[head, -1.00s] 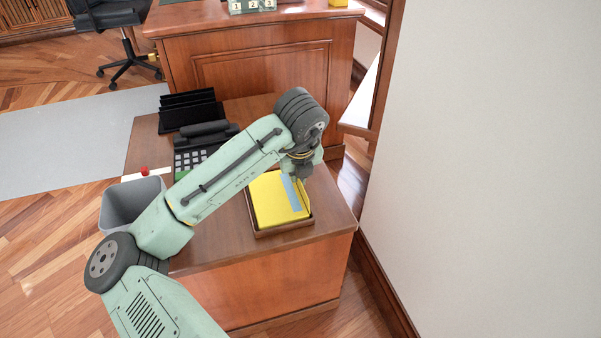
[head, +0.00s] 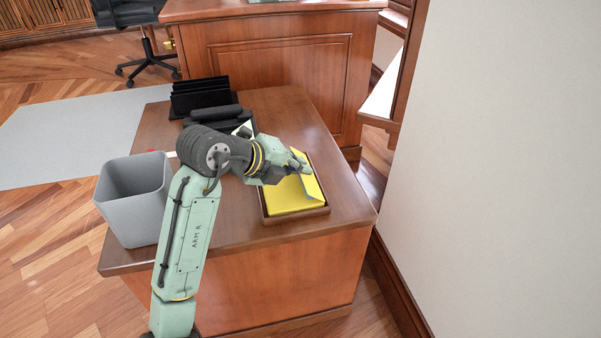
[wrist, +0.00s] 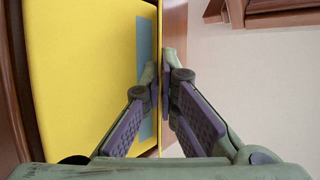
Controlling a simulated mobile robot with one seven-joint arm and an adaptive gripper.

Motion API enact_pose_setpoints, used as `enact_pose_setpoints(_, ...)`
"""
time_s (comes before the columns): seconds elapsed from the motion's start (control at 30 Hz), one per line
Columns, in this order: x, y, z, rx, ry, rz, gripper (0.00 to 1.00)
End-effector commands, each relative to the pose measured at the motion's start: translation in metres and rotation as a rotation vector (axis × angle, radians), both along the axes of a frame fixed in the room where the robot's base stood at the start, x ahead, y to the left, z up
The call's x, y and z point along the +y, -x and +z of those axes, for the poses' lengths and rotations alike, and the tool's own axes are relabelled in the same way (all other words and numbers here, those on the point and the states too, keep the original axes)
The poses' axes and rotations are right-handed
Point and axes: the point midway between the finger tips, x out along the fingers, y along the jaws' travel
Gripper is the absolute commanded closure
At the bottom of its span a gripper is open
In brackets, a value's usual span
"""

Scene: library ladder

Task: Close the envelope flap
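The yellow envelope (head: 288,197) lies in a shallow brown wooden tray (head: 298,215) on the desk. Its flap (head: 314,188) stands raised along the right side, and in the wrist view the flap (wrist: 160,20) shows nearly edge-on. A blue strip (wrist: 146,40) runs beside it. My gripper (head: 301,168) is at the flap, pointing right across the envelope in the head view. In the wrist view my gripper (wrist: 159,76) has its fingertips close together, one on each side of the flap's thin edge, and looks shut on it. The exact contact is small and partly hidden.
A grey bin (head: 135,195) stands at the desk's left. A black file rack (head: 197,97) and a partly hidden dark device sit at the desk's back. The wall (head: 500,180) is close on the right. The desk's front right corner is bare.

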Motion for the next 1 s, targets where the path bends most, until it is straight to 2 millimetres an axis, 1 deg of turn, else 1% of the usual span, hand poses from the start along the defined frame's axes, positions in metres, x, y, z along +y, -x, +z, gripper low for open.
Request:
enact_pose_setpoints(0.03,0.0000,0.0002,-0.0037,-0.002,0.015,-0.001,1.00)
enact_pose_setpoints(0.23,0.0010,0.0004,-0.0031,-0.012,0.045,-0.001,1.00)
enact_pose_setpoints(0.63,0.0010,0.0004,-0.0022,-0.013,0.050,-0.001,1.00)
enact_pose_setpoints(0.97,0.0012,0.0004,-0.0022,-0.013,0.050,-0.001,0.78)
enact_pose_setpoints(1.0,0.0012,0.0004,-0.0022,-0.013,0.050,-0.001,0.78)
